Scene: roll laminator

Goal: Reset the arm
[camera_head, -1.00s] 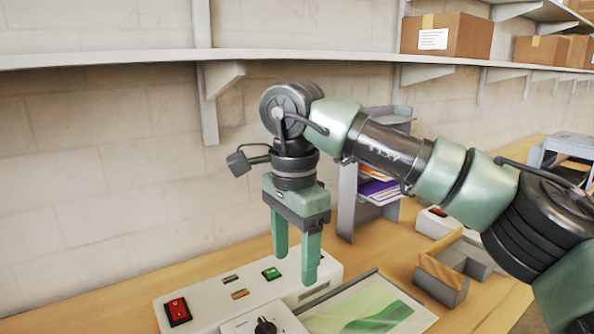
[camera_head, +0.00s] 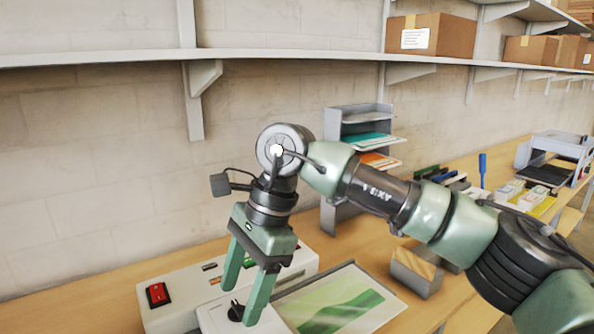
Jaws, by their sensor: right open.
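My right arm comes in from the right, bent over the bench. My right gripper (camera_head: 245,285) points down with its two green fingers spread and nothing between them. It is in front of and above the white laminator (camera_head: 190,289), which has a red switch (camera_head: 158,294) at its left end. One fingertip overlaps the black dial (camera_head: 236,311) in the picture; I cannot tell whether they touch. A sheet with a green wave print (camera_head: 335,303) lies at the laminator's front right. My left gripper is not in view.
A grey paper rack (camera_head: 352,128) stands behind my arm. A small wood-and-grey block (camera_head: 415,272) sits right of the sheet. A wall shelf (camera_head: 290,57) holds cardboard boxes (camera_head: 430,36) above. Several small items and a grey machine (camera_head: 556,160) stand at the far right.

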